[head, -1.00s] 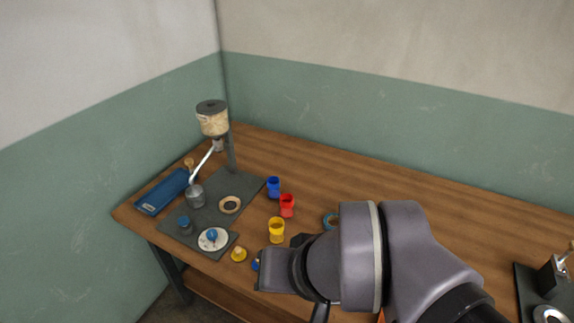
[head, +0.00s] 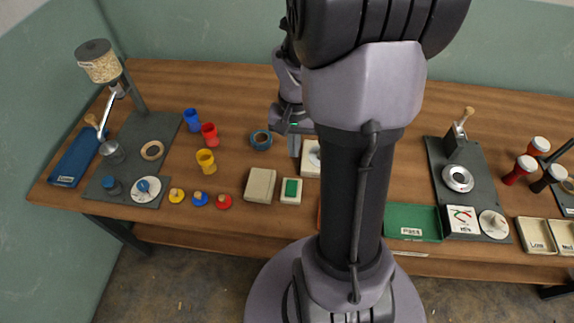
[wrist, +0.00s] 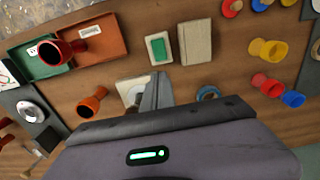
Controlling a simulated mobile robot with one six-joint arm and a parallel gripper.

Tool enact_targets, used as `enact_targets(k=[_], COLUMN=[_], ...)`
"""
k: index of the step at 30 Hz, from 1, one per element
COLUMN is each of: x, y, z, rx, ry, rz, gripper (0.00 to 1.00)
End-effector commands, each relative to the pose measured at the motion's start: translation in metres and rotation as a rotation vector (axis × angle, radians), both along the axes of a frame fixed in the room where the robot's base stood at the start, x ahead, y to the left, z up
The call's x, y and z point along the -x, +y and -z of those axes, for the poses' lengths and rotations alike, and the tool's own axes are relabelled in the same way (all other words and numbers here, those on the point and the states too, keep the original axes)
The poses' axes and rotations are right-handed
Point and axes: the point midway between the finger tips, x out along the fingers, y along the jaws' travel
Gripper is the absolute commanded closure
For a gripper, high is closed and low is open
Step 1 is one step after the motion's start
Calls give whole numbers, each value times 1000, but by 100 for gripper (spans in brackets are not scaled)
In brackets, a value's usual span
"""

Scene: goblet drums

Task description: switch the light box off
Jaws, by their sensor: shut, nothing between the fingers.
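A small pale box with a green panel on top (head: 291,190) lies near the table's front edge. It also shows in the wrist view (wrist: 158,48). I cannot tell whether it is the light box, and no lit surface stands out. A plain beige block (head: 260,185) lies just left of it. A white box with a round disc (head: 309,160) is behind it, partly hidden by my arm. It shows in the wrist view (wrist: 128,87) beside my fingers. My gripper (head: 294,148) is shut and empty, pointing down near the white box's left side.
A blue tape roll (head: 261,140) lies left of my gripper. Green tray (head: 412,222) is at the right.

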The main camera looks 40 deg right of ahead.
Motion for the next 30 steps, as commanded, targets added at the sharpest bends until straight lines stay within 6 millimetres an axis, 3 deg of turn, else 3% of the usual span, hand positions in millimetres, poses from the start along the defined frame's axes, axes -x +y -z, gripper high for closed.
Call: enact_targets(k=[5,18,24,30], x=[0,0,0,-1], y=[1,0,0,0], z=[24,118,138,139], rx=[-2,-2,-1,-1], ry=[1,1,-1,-1], rz=[0,-1,0,0], gripper=[100,100,100,100])
